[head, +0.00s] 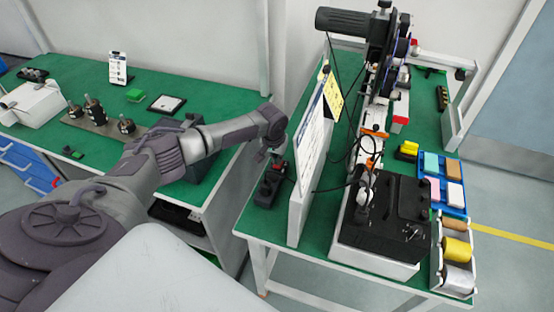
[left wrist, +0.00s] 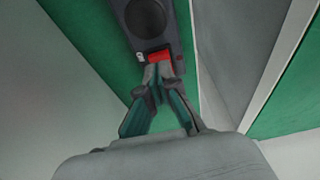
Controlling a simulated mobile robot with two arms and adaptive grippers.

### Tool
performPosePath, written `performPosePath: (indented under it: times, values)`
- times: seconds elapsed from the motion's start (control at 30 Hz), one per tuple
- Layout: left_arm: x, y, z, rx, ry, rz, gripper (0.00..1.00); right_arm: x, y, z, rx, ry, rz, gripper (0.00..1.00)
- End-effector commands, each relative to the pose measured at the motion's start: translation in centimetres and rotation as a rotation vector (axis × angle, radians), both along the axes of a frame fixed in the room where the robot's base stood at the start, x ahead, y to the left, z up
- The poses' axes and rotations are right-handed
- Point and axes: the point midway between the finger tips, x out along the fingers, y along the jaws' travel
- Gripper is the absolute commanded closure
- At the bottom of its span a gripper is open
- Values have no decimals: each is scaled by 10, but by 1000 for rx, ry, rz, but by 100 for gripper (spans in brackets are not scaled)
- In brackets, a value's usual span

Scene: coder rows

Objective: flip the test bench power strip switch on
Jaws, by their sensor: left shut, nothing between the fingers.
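The power strip (head: 267,188) is a dark bar lying on the green table top, left of an upright white panel. In the left wrist view the strip (left wrist: 150,22) has a round dark socket and a red rocker switch (left wrist: 158,57). My left gripper (head: 274,157) is over the far end of the strip. Its fingertips (left wrist: 158,72) are together at the near edge of the red switch, with nothing between them. They cover part of the switch. Whether they touch it, and which way the rocker is tilted, I cannot tell. My right gripper is not in view.
The white upright panel (head: 308,150) stands close right of the strip. A black-topped machine (head: 383,222) and a blue tray (head: 455,208) are further right. Another green bench (head: 205,98) with tools is at left, across a gap.

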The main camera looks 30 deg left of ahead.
Motion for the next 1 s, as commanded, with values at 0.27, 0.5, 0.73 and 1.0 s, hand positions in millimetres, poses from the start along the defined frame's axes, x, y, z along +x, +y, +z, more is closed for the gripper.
performPosePath:
  times: [0.27, 0.5, 0.73, 1.0]
  values:
    - [-2, -1, -14, 0, 0, 0, 100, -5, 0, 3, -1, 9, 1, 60]
    - [-2, -1, -14, 0, 0, 0, 100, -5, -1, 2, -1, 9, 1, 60]
    - [-4, -1, -21, 1, -3, 0, 100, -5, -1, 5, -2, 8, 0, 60]
    - [-2, 0, -20, 1, -4, 1, 100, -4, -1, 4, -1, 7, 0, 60]
